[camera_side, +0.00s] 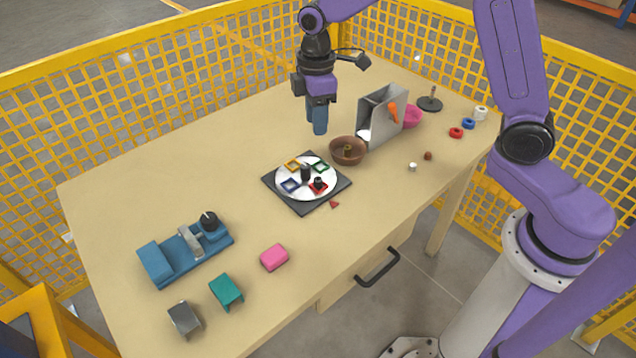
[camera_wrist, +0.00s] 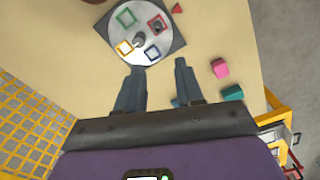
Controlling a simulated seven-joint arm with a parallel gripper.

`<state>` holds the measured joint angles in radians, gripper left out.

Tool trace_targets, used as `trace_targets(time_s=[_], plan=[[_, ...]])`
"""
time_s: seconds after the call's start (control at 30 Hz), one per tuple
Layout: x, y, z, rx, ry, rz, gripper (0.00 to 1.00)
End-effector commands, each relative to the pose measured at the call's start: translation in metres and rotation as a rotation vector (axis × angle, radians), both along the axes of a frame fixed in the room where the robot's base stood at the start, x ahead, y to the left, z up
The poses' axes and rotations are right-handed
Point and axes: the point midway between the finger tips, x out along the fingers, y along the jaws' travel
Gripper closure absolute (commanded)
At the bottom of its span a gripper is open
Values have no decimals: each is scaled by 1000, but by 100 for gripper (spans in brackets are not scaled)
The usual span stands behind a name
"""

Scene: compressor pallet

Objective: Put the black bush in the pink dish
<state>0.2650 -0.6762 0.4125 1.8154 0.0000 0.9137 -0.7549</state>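A small black piece, which looks like the black bush (camera_side: 319,183), sits in the red square on the white round plate (camera_side: 325,168). It also shows in the wrist view (camera_wrist: 157,27). A separate black knob (camera_side: 305,173) stands at the plate's centre. The pink dish (camera_side: 413,117) is at the back right, partly hidden behind a grey box. My gripper (camera_side: 320,132) hangs above the table behind the plate, fingers down. In the wrist view my gripper (camera_wrist: 159,68) has its fingers apart with nothing between them.
The grey box (camera_side: 378,122) with an orange lever and a brown bowl (camera_side: 348,157) with a centre post stand between plate and dish. Red (camera_side: 456,132) and blue rings lie at the right. A blue fixture (camera_side: 185,255) and several blocks are front left. The table's back left is clear.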

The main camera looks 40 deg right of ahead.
Motion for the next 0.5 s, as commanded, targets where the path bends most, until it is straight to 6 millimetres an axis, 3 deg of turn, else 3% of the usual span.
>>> trace_targets(time_s=[0.17,0.5], plan=[[0,-1,-23,-2,5,0,63],[0,-2,-87,-2,5,-1,63]])
